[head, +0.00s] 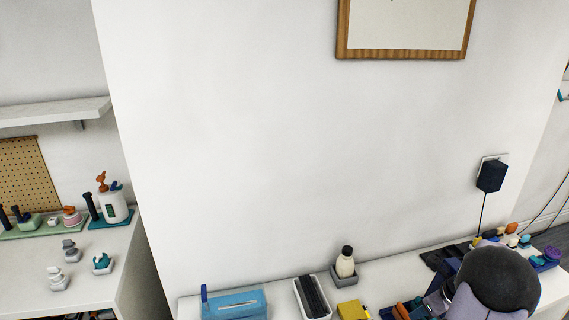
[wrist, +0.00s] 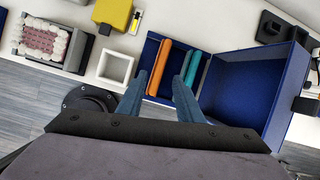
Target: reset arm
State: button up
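My gripper (wrist: 161,76) shows in the wrist view with two blue-grey fingers standing apart and nothing between their tips. It is open and looks down over a dark blue open box (wrist: 250,95). An orange bar (wrist: 159,66) and a teal bar (wrist: 191,66) lie in the box's left part, beyond the fingertips. In the head view my arm (head: 498,278) is a dark rounded link with purple-grey parts at the lower right. It covers part of the counter, and I cannot make out the fingertips there.
The white counter (head: 275,280) holds a blue box (head: 234,305), a tray of black strips (head: 312,297) and a small bottle (head: 345,262). A yellow block (wrist: 114,14) and an empty white square holder (wrist: 117,68) lie left of the fingers.

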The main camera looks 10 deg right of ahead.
jog(key=n, duration=0.3)
jog(key=shift+s+a+f+n, duration=0.1)
jog(key=shift+s+a+n, duration=0.1)
jog(key=shift+n, duration=0.2)
jog(key=s+a+f+n+g+y, duration=0.3)
jog(key=s+a+f+n+g, duration=0.15)
jog(key=s+a+n, duration=0.95)
jog(key=s+a+r+n+g+h, duration=0.25)
jog(key=a+r+n, duration=0.25)
jog(key=a+n, duration=0.5)
jog(key=w+a+r+n+t, duration=0.1)
jog(key=w+a+r+n, duration=0.1)
jog(key=a, duration=0.4)
jog(key=w+a+r+n+t, duration=0.1)
jog(key=w+a+r+n, duration=0.1)
jog(key=a, duration=0.4)
jog(key=shift+r+n, duration=0.6)
jog(key=shift+n, duration=0.4)
